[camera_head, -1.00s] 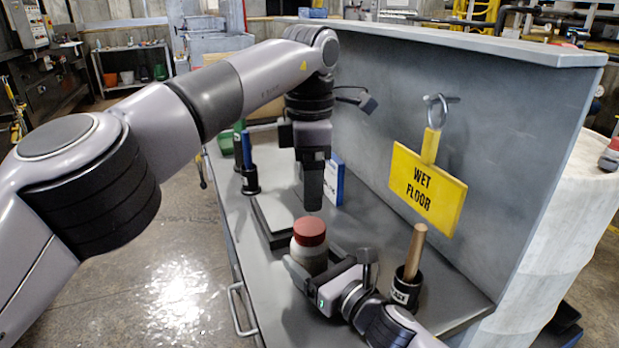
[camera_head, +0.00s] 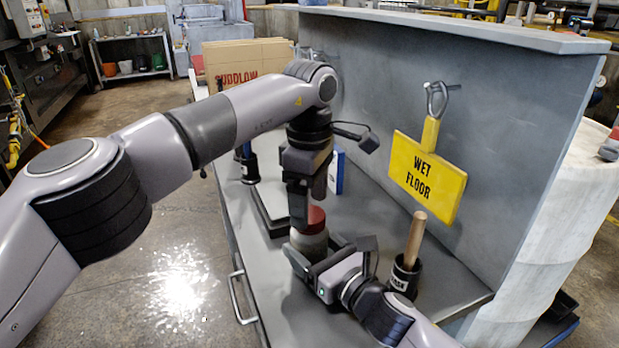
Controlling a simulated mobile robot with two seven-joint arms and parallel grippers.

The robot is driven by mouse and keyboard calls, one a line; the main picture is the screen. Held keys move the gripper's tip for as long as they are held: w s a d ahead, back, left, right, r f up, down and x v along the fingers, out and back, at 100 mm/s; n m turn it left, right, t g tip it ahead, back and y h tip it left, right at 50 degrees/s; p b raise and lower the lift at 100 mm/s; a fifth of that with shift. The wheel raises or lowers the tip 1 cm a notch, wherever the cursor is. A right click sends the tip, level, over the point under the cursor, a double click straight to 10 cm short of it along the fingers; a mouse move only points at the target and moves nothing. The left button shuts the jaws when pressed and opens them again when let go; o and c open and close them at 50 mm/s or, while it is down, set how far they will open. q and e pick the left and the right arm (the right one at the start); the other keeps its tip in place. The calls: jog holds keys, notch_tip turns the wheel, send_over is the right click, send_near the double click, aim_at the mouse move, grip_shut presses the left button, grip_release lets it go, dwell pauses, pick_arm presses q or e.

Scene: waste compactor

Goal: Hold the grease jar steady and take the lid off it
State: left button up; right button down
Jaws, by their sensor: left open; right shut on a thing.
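The grease jar (camera_head: 311,246) is a pale, upright jar on the grey bench, with a red lid (camera_head: 318,218) on top. My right gripper (camera_head: 318,256) is shut on the jar's body, one finger on its near left side and the other toward the back right. My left gripper (camera_head: 305,203) points straight down at the lid and is open. One dark finger overlaps the lid's left part in the picture. The other finger is mostly hidden, and I cannot tell whether either touches the lid.
A black holder (camera_head: 404,279) with a wooden handle (camera_head: 416,238) stands close right of my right gripper. A yellow wet floor sign (camera_head: 428,178) hangs on the back panel.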

pick_arm(q)
jog(key=shift+f, duration=0.95)
jog(key=shift+c, duration=0.3)
jog(key=c, duration=1)
jog(key=n, duration=0.8)
jog(key=shift+n, duration=0.4)
jog(key=n, duration=0.4)
jog(key=shift+r+n, duration=0.1)
jog(key=shift+n, duration=0.2)
jog(key=n, duration=0.5)
